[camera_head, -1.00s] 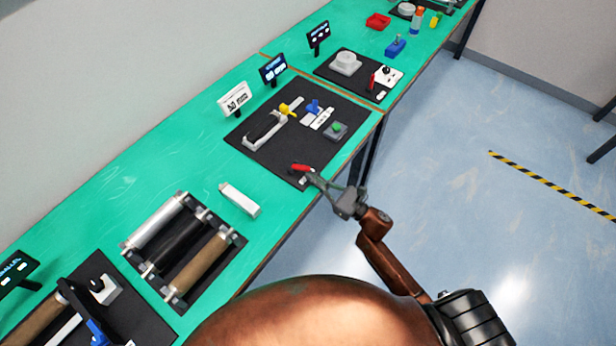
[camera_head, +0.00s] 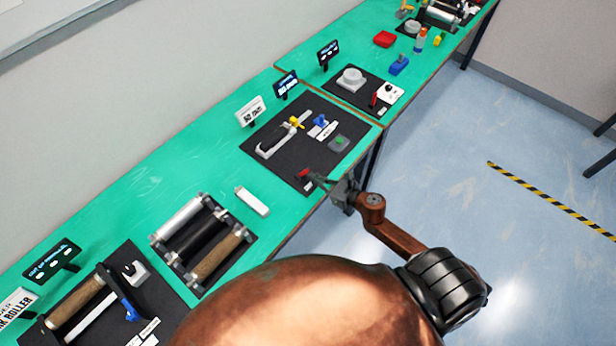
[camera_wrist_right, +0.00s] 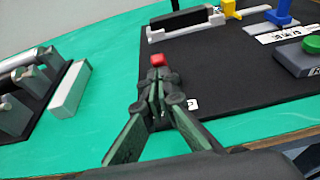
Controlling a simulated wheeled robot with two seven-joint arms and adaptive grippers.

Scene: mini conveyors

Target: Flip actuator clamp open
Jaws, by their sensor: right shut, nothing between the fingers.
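The clamp with the red handle (camera_head: 304,175) sits at the near left corner of the black board (camera_head: 270,158). My right gripper (camera_head: 322,183) is shut and empty, just right of the red handle in the head view. In the right wrist view the red tip (camera_wrist_right: 158,60) shows just beyond my closed fingertips (camera_wrist_right: 157,84), which hide most of the clamp. I cannot tell whether they touch. My left gripper is not in view.
The board also carries a yellow part (camera_head: 296,123), a blue lever (camera_head: 320,120) and a green button (camera_head: 340,141). A white block (camera_head: 252,201) and a roller unit (camera_head: 203,243) lie nearer on the green table. Small signs stand along the back.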

